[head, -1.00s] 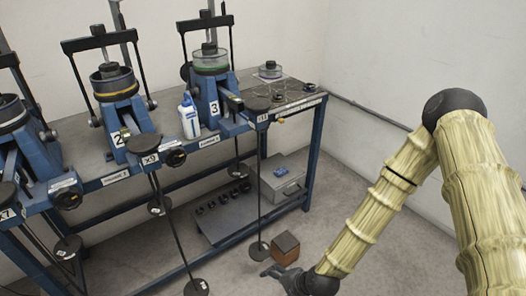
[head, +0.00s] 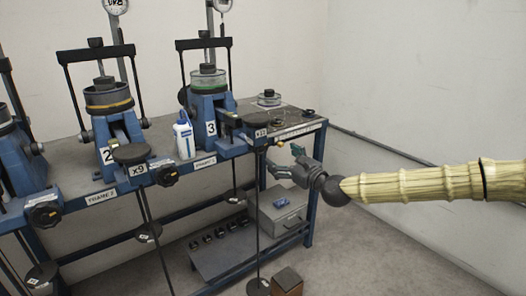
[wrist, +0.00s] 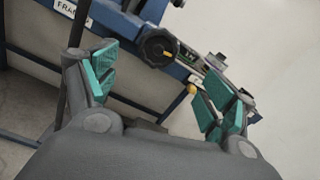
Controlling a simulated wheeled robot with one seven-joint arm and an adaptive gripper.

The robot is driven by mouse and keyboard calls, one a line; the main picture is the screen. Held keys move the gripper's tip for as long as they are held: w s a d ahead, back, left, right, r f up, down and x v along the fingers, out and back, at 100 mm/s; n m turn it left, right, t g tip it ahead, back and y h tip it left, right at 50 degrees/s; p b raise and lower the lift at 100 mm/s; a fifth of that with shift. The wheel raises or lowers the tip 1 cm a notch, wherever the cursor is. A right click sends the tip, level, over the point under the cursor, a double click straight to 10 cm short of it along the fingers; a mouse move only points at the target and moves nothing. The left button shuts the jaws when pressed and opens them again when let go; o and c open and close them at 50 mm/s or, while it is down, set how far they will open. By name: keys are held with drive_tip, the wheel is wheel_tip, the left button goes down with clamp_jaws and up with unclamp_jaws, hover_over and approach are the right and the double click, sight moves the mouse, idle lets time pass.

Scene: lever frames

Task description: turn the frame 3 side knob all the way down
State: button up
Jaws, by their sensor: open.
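The frame 3 side knob (wrist: 158,48) is a black lobed knob with a small yellow mark on the bench's front rail. In the head view the knob (head: 263,143) is small and partly hidden below the x11 disc (head: 256,132). Frame 3 (head: 208,105) is the blue stand with the "3" plate. My gripper (head: 284,161) is open and empty, just right of the knob and apart from it. In the wrist view my gripper's teal-padded fingers (wrist: 163,90) are spread wide, with the knob beyond them, between their directions.
A white bottle (head: 184,138) stands left of frame 3. Another black knob (head: 166,175) is on the rail farther left. A hanging rod runs down from the x11 disc near my gripper. A grey box (head: 283,211) and a brown block (head: 287,281) are below. Floor at right is clear.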

sight(264, 147)
drive_tip(key=x, duration=1)
drive_tip(key=shift+w+a+f, duration=0.1)
drive_tip(key=shift+w+a, duration=0.1)
drive_tip(key=shift+w, duration=0.05)
drive_tip(key=c, duration=1)
